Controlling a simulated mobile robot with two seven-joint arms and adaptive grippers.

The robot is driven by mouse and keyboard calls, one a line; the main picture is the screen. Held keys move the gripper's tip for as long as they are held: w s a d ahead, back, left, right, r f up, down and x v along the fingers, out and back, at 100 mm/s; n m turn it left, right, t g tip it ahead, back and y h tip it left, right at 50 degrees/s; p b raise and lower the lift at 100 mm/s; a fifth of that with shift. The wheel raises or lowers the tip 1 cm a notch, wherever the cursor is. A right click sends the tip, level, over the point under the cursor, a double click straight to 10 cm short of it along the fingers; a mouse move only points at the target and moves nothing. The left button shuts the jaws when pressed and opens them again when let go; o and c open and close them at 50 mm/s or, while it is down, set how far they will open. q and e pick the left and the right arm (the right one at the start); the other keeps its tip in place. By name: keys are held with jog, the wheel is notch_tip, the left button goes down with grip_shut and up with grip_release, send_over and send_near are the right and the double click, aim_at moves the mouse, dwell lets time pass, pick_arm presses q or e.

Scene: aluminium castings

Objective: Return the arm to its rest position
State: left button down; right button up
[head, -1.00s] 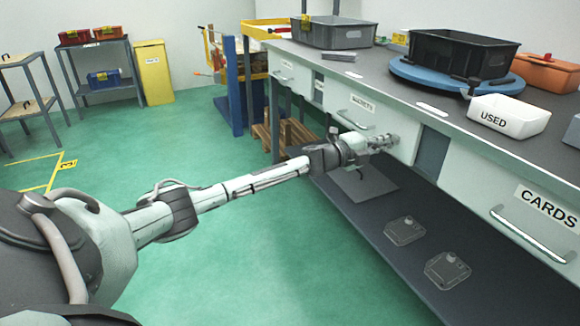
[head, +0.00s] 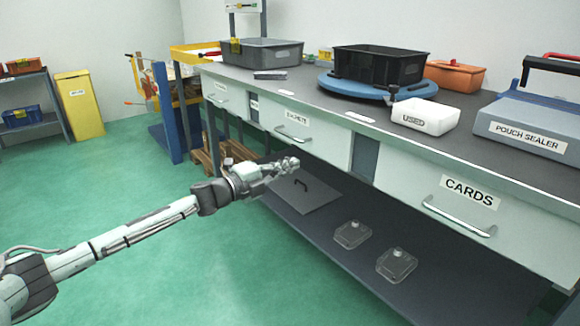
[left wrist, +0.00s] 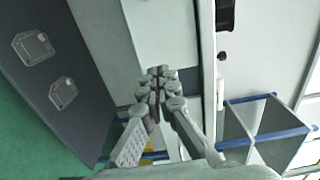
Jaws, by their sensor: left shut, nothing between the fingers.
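My left arm comes in from the left in the head view. Its left gripper (head: 284,166) is shut and empty, in front of the workbench just below the drawer fronts and above the lower shelf. In the left wrist view the fingers of the left gripper (left wrist: 160,82) lie together with nothing between them. My right gripper is in neither view.
The workbench (head: 300,97) has closed drawers, including a CARDS drawer (head: 470,200). On top are a grey bin (head: 262,54), a black crate (head: 380,66) on a blue turntable (head: 350,90), a white USED box (head: 425,117) and a pouch sealer (head: 530,130). Two castings (head: 352,234) (head: 397,264) lie on the lower shelf (head: 300,228). Green floor (head: 190,270) is free.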

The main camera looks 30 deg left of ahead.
pick_arm(q)
jog(key=s+d+f+n+g+y+p, duration=0.15)
jog(key=s+f+n+y, duration=0.25)
jog(key=s+f+n, duration=0.45)
jog(key=s+d+f+n+g+y, duration=0.3)
jog(key=s+f+n+y, duration=0.15)
jog(key=f, duration=0.75)
jog(key=s+d+f+n+g, duration=0.1)
jog(key=s+f+n+g, duration=0.3)
jog(key=s, duration=0.8)
jog(key=s+d+f+n+g+p, duration=0.1)
jog(key=s+f+n+g, duration=0.3)
jog(key=s, duration=0.9)
notch_tip(320, 180, down, 3)
jog(key=shift+s+d+r+g, duration=0.25)
jog(key=shift+d+g, duration=0.2)
jog(key=shift+d, duration=0.35)
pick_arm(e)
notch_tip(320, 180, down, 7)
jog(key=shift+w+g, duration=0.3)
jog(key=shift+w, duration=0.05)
